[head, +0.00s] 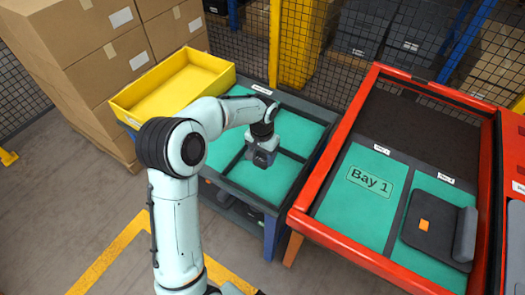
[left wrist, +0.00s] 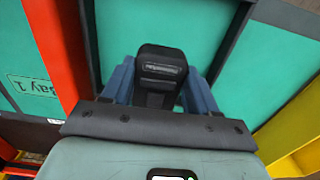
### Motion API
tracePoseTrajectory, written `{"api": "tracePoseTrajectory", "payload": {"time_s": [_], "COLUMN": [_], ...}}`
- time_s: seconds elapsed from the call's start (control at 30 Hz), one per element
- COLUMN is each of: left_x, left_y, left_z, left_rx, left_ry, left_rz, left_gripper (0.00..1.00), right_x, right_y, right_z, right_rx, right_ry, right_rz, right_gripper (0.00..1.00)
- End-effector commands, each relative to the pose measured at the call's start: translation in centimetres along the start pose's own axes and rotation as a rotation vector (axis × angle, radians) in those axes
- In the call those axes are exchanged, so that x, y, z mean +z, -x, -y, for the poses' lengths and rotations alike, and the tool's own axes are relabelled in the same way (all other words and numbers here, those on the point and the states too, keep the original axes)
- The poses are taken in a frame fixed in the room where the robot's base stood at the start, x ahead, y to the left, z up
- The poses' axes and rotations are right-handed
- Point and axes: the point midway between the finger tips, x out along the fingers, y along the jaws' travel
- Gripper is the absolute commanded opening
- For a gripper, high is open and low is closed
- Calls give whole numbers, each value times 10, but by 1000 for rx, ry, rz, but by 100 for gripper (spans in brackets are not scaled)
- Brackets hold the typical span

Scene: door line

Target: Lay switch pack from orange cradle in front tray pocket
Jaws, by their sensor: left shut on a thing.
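My left gripper (head: 262,152) is shut on a small dark block, the switch pack (left wrist: 161,68), and points down over the teal-lined tray (head: 314,160). In the left wrist view the pack sits between two blue-grey fingers, with teal floor around it. Dark dividers split the tray into pockets; the front pocket (head: 265,184) looks bare. In the head view the gripper is above the dividers near the front pocket. I cannot tell whether the pack touches the tray. My right gripper is not in view.
A yellow bin (head: 172,88) stands left of the tray, with cardboard boxes (head: 95,55) behind. A red-framed rack (head: 345,250) stands to the right, with a teal "Bay 1" (head: 369,184) and a dark panel (head: 430,222) in the bay beside it. A yellow post (head: 298,45) rises behind.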

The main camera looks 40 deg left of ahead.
Motion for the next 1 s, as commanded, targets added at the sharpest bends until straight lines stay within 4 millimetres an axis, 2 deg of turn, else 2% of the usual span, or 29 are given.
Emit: {"api": "tracePoseTrajectory", "payload": {"time_s": [0.03, 0.2, 0.43, 0.63, 1.0], "left_x": [1, 1, 0, -1, -1], "left_y": [-12, -36, -61, -70, -71], "left_z": [0, 0, 0, 0, 0], "left_rx": [0, 0, -1, 0, 0], "left_ry": [1, 1, 0, 0, 0], "left_rz": [2, 2, 0, -3, -3], "left_gripper": [0, 0, 0, 0, 0], "right_x": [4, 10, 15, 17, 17], "right_y": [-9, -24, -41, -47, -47], "right_z": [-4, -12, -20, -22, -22], "right_rx": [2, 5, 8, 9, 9], "right_ry": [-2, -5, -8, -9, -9], "right_rz": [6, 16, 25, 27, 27], "right_gripper": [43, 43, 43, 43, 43]}}
